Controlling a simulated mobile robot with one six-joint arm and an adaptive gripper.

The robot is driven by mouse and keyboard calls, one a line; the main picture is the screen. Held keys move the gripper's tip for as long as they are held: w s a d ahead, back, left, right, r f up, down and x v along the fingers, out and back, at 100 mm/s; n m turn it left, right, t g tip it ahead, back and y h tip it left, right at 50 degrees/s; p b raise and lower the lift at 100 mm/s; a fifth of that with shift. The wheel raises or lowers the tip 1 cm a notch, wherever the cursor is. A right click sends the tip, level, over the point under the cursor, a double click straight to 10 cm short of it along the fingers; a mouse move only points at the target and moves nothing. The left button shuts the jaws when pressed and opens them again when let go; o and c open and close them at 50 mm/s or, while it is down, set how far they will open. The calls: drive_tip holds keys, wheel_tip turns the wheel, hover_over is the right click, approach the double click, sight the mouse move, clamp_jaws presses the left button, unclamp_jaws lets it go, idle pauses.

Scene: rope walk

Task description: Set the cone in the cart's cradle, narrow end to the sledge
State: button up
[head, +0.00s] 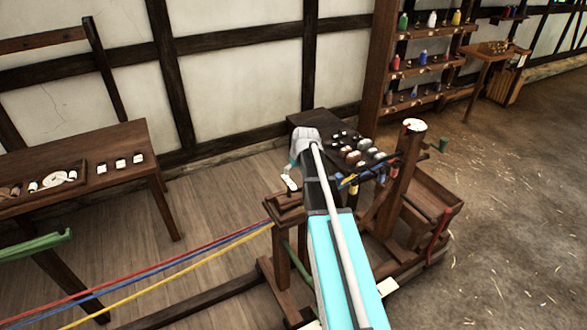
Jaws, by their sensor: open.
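My gripper (291,182) hangs small and partly hidden at the end of my arm. Its jaws are open, with nothing visible between them, above a wooden stand (284,225) that looks like the cart. The stand's top block (289,202) may be the cradle; my arm covers part of it. A wooden frame with a thick post (402,180) stands to the right and looks like the sledge. Several rounded brown and grey pieces (353,157) lie on a dark table (302,118) behind. The cone may be among them, but I cannot tell which it is.
Red, blue and yellow strands (170,270) run low from the left to the stand. A bench (118,136) with small goods stands left, spool shelves (430,70) at the back right. Floor at far right (520,220) is clear.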

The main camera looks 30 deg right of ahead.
drive_tip(key=shift+p+v, duration=0.45)
drive_tip(key=shift+v, duration=0.3)
drive_tip(key=s+a+f+g, duration=0.1)
drive_tip(key=s+a+g, duration=0.3)
drive_tip(key=s+a, duration=1.7)
drive_tip(key=shift+s+a+f+g, duration=0.15)
drive_tip(key=shift+a+f+g, duration=0.15)
drive_tip(key=shift+a, duration=0.65)
drive_tip(key=shift+c, duration=0.2)
